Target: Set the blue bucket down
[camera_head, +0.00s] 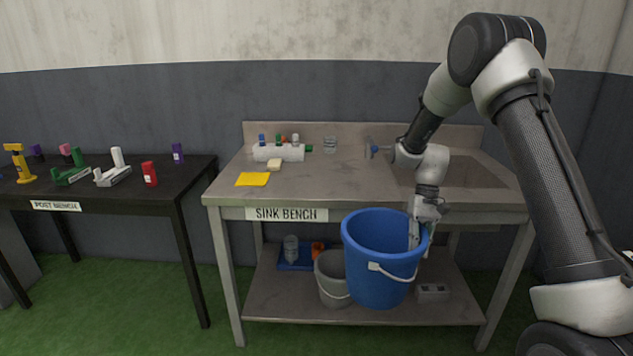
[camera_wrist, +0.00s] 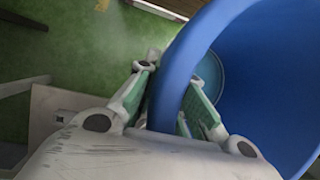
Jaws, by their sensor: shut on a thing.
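The blue bucket (camera_head: 372,262) is upright in front of the sink bench, covering part of the bench's front edge and lower shelf in the head view. Its white handle hangs down at the front. My gripper (camera_head: 416,232) is shut on the right side of its rim. In the wrist view, the gripper (camera_wrist: 173,80) has one finger outside and one inside the blue wall (camera_wrist: 235,75). The bucket looks empty where its inside shows. I cannot tell whether its base touches anything.
The sink bench (camera_head: 335,190) has a sink basin at right, and a yellow cloth, sponge and rack on top. Its lower shelf (camera_head: 285,312) holds a grey bucket (camera_head: 331,281), blue tray (camera_head: 290,262) and grey block (camera_head: 433,292). The post bench (camera_head: 120,200) stands left. Green floor (camera_head: 150,310) is clear.

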